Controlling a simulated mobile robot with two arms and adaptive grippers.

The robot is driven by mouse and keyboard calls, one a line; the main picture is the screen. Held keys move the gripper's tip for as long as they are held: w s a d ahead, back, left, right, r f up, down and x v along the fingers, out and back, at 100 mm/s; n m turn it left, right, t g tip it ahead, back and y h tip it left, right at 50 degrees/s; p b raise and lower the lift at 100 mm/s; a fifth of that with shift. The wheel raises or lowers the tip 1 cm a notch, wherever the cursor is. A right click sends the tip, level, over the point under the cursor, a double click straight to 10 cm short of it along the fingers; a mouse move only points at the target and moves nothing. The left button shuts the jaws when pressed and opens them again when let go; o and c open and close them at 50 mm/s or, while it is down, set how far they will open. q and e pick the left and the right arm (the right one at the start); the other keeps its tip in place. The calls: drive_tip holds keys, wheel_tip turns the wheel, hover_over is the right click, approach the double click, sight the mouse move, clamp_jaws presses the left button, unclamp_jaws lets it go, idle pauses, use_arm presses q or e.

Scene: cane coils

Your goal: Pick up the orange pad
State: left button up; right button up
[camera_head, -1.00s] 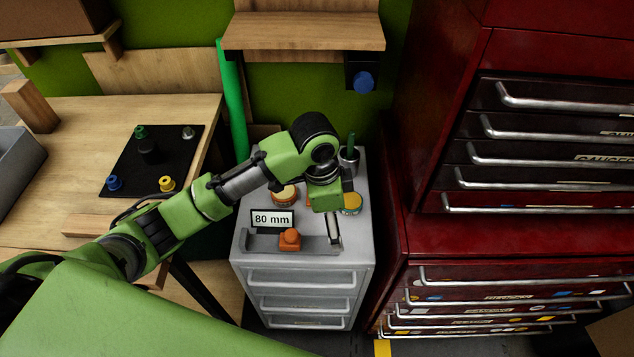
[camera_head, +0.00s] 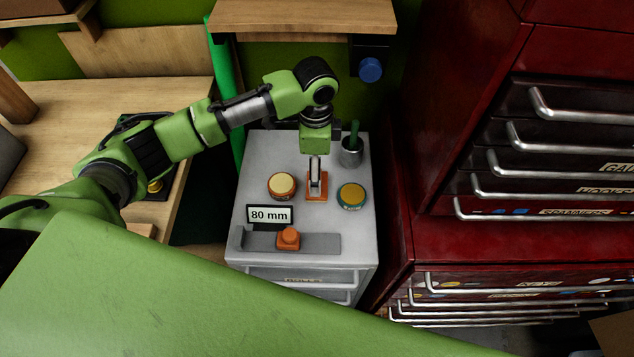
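A small orange piece with a flat base (camera_head: 316,196) stands on top of the grey drawer cabinet, between two round tins. My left gripper (camera_head: 315,178) points straight down over it, with the fingers at or just in front of the piece. The fingers line up one behind the other, so I cannot tell whether they are open or touching it. A second orange piece, a knobbed block (camera_head: 288,238), sits on a grey rail (camera_head: 321,243) at the cabinet's front. My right gripper is not in view.
An orange tin with a cream lid (camera_head: 282,186) is left of the gripper, a yellow-topped tin (camera_head: 351,196) right. A grey cup (camera_head: 351,155) stands behind. An "80 mm" sign (camera_head: 269,215) is in front. A wooden shelf (camera_head: 303,17) overhangs; red drawers (camera_head: 470,240) flank the right.

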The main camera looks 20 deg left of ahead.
use_arm(q)
drive_tip(key=shift+f, duration=0.55)
wheel_tip(320, 180, down, 5)
drive_tip(key=shift+d+r, duration=0.1)
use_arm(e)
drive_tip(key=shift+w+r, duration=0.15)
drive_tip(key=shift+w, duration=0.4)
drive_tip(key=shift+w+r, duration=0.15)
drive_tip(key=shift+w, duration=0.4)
use_arm(q)
drive_tip(key=c, duration=1.3)
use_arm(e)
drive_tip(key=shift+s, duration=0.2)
use_arm(q)
drive_tip(key=shift+r, duration=0.1)
